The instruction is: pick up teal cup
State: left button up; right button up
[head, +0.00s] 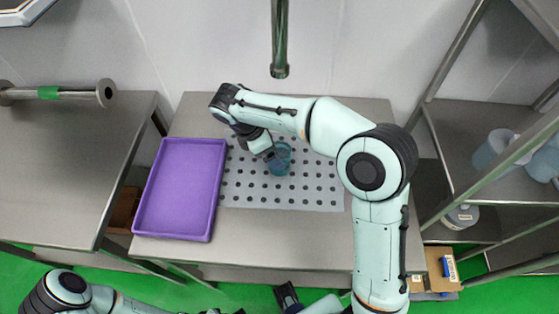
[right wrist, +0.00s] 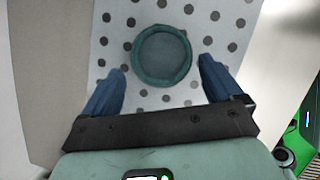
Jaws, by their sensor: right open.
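The teal cup (head: 283,164) stands on the perforated sheet (head: 310,190) on the middle table, partly hidden by my right gripper (head: 271,157). In the right wrist view the teal cup (right wrist: 163,55) shows as a round rim seen from above. My right gripper (right wrist: 161,66) is open, its blue fingers spread to either side of the cup's near part in the picture. A gap shows between each finger and the cup, and nothing is held.
A purple tray (head: 180,190) lies empty left of the perforated sheet. A metal pipe (head: 279,50) hangs above the table's back edge. A rack (head: 470,130) with pale containers (head: 492,150) stands at right.

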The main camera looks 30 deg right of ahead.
aim_at(280, 157)
jog(key=x, duration=0.5)
jog(key=shift+s+d+b, duration=0.15)
jog(key=shift+s+b, duration=0.1)
jog(key=shift+b, duration=0.15)
jog(key=c, duration=1.3)
